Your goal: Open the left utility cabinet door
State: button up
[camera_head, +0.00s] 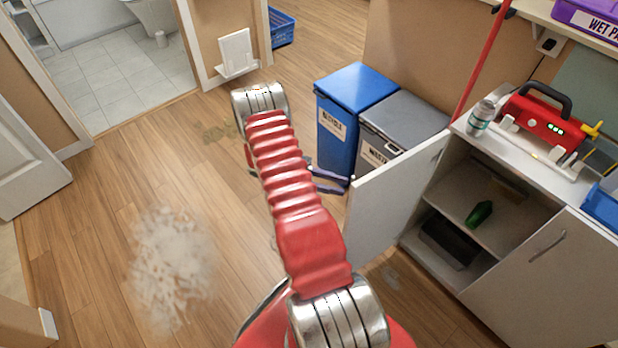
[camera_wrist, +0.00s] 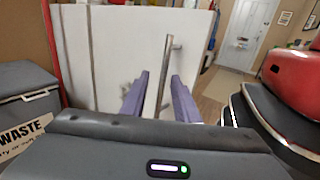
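The left utility cabinet door (camera_head: 393,207) is a white panel standing swung wide open from the cabinet (camera_head: 487,128). In the wrist view the white door (camera_wrist: 115,45) fills the middle, with a long metal bar handle (camera_wrist: 168,68) on it. My gripper (camera_head: 346,183) is at the door's free edge, on its outer side. In the wrist view its two purple fingers (camera_wrist: 160,80) are apart, one on each side of the handle in the picture. I cannot tell whether they touch it. The right cabinet door (camera_head: 545,285) is shut.
A blue recycling bin (camera_head: 338,135) and a grey waste bin (camera_head: 408,112) stand close behind the open door. The cabinet shelves hold a green item (camera_head: 479,214) and a dark box (camera_head: 449,243). Open wooden floor (camera_head: 110,190) lies to the left, with a pale spill (camera_head: 172,262).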

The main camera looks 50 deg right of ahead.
jog(key=v, duration=0.9)
jog(key=shift+w, duration=0.25)
jog(key=shift+a, duration=0.2)
jog(key=shift+f, duration=0.1)
